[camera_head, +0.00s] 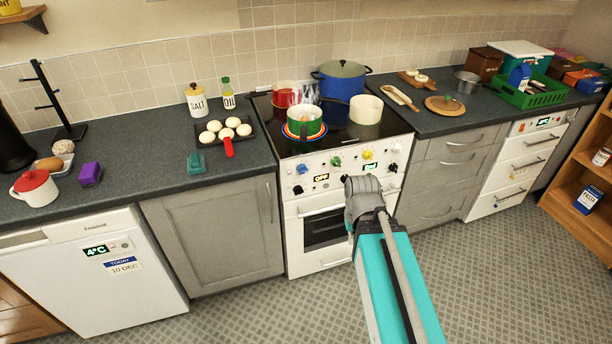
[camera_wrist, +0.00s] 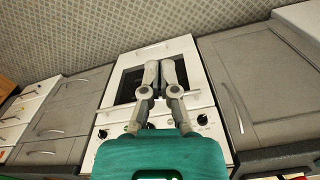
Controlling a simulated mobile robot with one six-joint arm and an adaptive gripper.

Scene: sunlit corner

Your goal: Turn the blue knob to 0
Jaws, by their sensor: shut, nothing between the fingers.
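The white cooker (camera_head: 318,227) stands in the middle of the head view with a row of coloured knobs on its front panel.
Green (camera_head: 335,162) and yellow (camera_head: 368,154) knobs sit on the panel. Pots, including a green pot (camera_head: 304,121), stand on the hob. The oven handle (camera_head: 320,210) sticks out. The floor in front is clear.

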